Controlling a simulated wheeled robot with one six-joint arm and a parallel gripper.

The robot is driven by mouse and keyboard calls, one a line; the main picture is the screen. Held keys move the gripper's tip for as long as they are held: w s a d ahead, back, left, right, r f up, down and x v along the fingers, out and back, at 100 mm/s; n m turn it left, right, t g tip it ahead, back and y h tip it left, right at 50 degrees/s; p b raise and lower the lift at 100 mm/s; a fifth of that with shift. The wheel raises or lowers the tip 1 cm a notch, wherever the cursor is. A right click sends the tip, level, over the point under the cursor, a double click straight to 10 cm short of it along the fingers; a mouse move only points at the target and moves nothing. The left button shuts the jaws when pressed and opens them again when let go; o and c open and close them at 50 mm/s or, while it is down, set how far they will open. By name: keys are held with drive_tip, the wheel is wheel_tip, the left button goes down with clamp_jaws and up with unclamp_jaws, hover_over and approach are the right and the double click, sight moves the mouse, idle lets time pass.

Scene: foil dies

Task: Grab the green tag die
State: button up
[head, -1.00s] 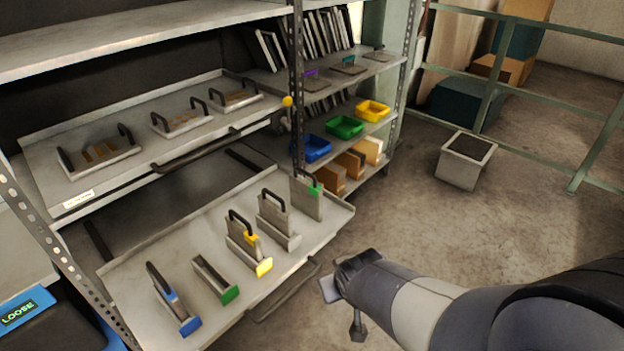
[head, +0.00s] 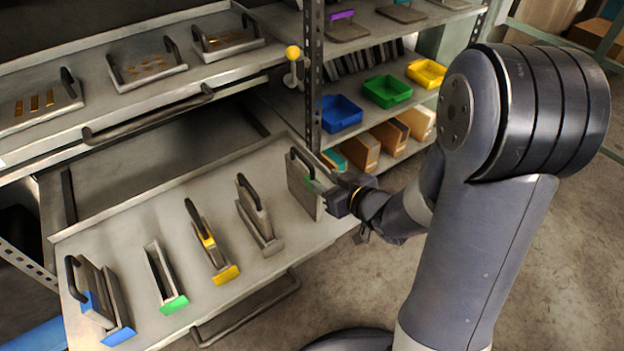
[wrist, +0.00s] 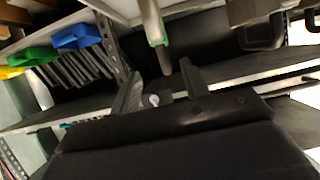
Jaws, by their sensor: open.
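The green tag die (head: 300,190) is an upright grey plate with a dark handle and a green tag, standing at the right end of the lower pulled-out shelf (head: 120,215). My gripper (head: 332,196) is at its right side, covering part of its edge; I cannot tell in the head view whether they touch. In the wrist view the die (wrist: 152,22) hangs edge-on from the top, its green tag showing, its lower end near the gap between my open fingers (wrist: 160,90). Nothing is seen clamped between them.
An empty holder with a green end (head: 162,275) stands between the blue-tagged die (head: 98,295) and yellow-tagged die (head: 208,240). An untagged-looking die (head: 255,215) stands left of the green one. A rack post (head: 313,75) and coloured bins (head: 387,91) are behind.

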sight(306, 172)
drive_tip(key=b+x, duration=0.2)
drive_tip(key=x, duration=0.7)
drive_tip(key=shift+w+a+f, duration=0.1)
drive_tip(key=shift+a+f, duration=0.2)
drive_tip(key=shift+a, duration=0.05)
drive_tip(key=shift+c, duration=0.5)
clamp_jaws()
idle(0.4)
drive_tip(key=shift+r, duration=0.2)
